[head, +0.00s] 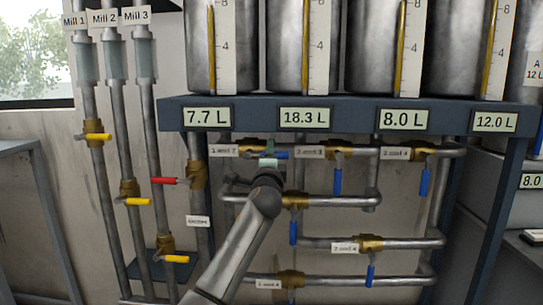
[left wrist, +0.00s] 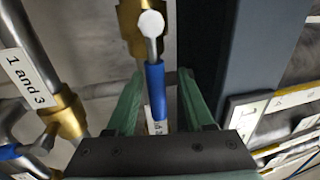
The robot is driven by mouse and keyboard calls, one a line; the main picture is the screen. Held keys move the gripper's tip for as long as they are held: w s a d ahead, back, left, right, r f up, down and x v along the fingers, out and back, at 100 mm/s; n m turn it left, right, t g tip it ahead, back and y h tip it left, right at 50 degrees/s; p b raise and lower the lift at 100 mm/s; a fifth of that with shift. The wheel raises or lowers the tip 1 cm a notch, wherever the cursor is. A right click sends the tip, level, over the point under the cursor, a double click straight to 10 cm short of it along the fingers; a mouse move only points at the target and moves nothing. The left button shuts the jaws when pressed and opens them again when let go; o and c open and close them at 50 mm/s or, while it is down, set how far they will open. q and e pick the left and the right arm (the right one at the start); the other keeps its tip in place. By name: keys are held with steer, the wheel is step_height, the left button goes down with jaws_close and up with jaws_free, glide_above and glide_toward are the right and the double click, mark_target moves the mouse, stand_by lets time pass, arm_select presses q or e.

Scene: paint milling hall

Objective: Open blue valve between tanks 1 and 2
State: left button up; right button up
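The brass valve (head: 252,150) beside the "1 and 2" label (head: 222,150) sits on the upper pipe below the tanks. Its blue handle (head: 281,155) points right, roughly along the pipe. My left gripper (head: 268,161) is at this handle and partly covers it. In the left wrist view the blue handle (left wrist: 155,88) lies between the spread green fingers of my left gripper (left wrist: 160,90), with a gap visible on each side. The brass body (left wrist: 131,25) shows above it. My right gripper is in neither view.
Several other valves with blue handles hanging down (head: 337,181) are close by. Mill pipes with yellow and red handles (head: 164,181) stand to the left. The blue-grey tank shelf (head: 350,105) is just above the gripper, its level labels along the front.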

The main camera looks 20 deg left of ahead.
arm_select(q)
steer(key=shift+f, duration=0.15)
steer(key=v, duration=1.2)
steer(key=shift+s, duration=0.2)
steer(key=shift+d, duration=0.15)
